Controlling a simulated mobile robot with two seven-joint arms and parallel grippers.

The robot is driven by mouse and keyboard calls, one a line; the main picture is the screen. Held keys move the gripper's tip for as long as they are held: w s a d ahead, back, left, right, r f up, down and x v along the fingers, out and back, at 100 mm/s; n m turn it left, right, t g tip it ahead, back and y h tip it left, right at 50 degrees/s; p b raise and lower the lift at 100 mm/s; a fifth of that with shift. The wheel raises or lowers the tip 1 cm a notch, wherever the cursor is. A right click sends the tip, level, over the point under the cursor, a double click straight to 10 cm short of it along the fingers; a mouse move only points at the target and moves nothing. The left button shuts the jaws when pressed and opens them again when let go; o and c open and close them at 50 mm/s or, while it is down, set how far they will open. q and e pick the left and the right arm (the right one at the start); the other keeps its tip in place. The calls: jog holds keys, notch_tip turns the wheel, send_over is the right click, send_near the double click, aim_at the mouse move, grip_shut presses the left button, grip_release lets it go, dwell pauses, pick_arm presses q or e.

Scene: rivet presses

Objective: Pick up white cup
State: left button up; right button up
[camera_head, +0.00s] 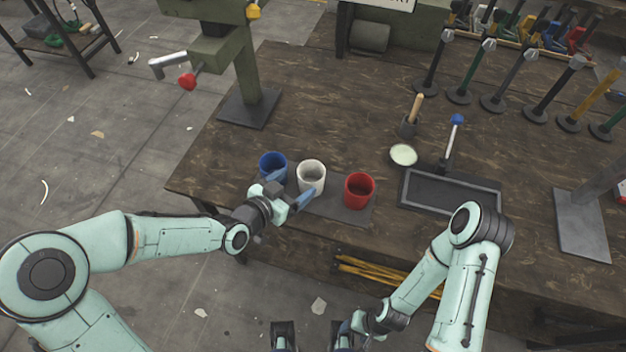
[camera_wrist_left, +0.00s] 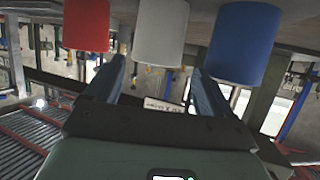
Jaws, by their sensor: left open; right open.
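The white cup (camera_head: 311,178) stands upright in the middle of a row of three cups on a flat grey mat (camera_head: 338,209). My left gripper (camera_head: 289,188) is open at the cup's near side, with its fingers pointing toward it. In the left wrist view, the white cup (camera_wrist_left: 160,32) shows upside down between the two open fingers (camera_wrist_left: 162,72). I cannot tell whether either finger touches it. My right gripper (camera_head: 314,337) is open and empty at the bottom edge of the head view, away from the cups.
The blue cup (camera_head: 273,168) stands close on the left and the red cup (camera_head: 359,191) on the right. A dark tray (camera_head: 450,193), a pale round dish (camera_head: 403,155) and a green press (camera_head: 247,85) stand on the wooden table (camera_head: 320,110). Several tools line the back right.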

aim_at(302, 180)
pick_arm(q)
jog(key=x, duration=0.3)
jog(key=shift+w+d+f, duration=0.15)
jog(key=shift+w+d, duration=0.05)
jog(key=shift+r+p+x, duration=0.2)
jog(key=shift+p+x, duration=0.15)
jog(key=shift+x, duration=2.3)
jog(key=shift+d, duration=0.2)
jog(key=c, duration=0.7)
jog(key=shift+c, duration=0.2)
notch_tip(302, 180, up, 20)
jog(key=p, duration=0.1)
